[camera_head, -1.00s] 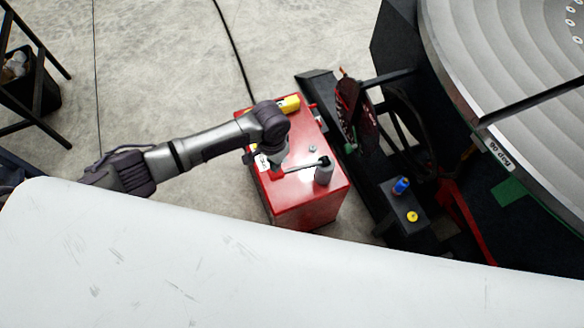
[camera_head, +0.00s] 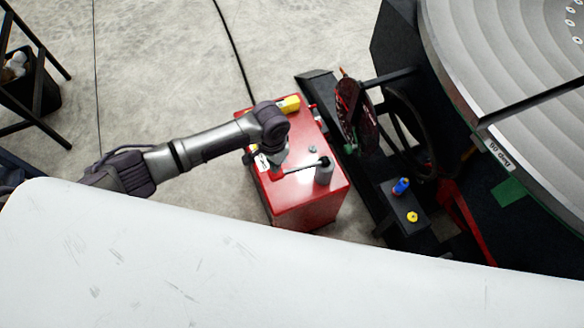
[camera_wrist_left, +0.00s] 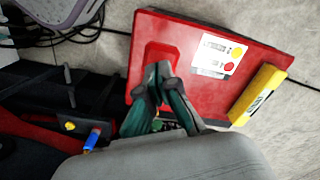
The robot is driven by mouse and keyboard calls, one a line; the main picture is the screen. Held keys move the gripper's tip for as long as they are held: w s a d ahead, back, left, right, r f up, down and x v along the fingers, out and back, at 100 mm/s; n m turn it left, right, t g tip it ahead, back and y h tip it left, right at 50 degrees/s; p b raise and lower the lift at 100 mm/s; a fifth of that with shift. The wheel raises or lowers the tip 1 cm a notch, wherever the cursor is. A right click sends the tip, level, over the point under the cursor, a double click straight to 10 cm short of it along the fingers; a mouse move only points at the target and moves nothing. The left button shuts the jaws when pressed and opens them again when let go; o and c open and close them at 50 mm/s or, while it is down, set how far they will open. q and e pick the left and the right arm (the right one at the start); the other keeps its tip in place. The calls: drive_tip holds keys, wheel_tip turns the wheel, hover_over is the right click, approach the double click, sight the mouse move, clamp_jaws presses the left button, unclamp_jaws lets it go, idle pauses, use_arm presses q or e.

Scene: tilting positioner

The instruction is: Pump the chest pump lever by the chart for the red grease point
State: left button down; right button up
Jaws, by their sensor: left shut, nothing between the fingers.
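The red chest (camera_head: 313,208) stands on the floor, with a short grey post (camera_head: 323,174) on its top. A thin lever (camera_head: 302,168) runs from the post's top toward my left gripper (camera_head: 272,169). In the left wrist view my left gripper (camera_wrist_left: 164,72) is shut and empty, its green fingers over a raised red part (camera_wrist_left: 158,53) of the chest top. I cannot tell whether the fingers touch the lever. The white chart (camera_wrist_left: 216,55), with a yellow and a red dot, lies flat on the chest beside the fingers. My right gripper is not in view.
A yellow block (camera_head: 289,104) lies on the chest's edge. To the right are a handwheel (camera_head: 404,128), blue (camera_head: 401,187) and yellow (camera_head: 412,216) fittings on a dark box, and a large round table (camera_head: 490,60). Open concrete floor (camera_head: 170,60) lies left of the chest.

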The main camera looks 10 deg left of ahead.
sight(276, 178)
use_arm(q)
drive_tip(key=shift+f+b, duration=2.3)
drive_tip(key=shift+f, duration=1.7)
wheel_tip(276, 178, up, 15)
drive_tip(key=p, duration=1.5)
drive_tip(key=shift+f+p, duration=0.2)
drive_tip(key=shift+p, duration=0.15)
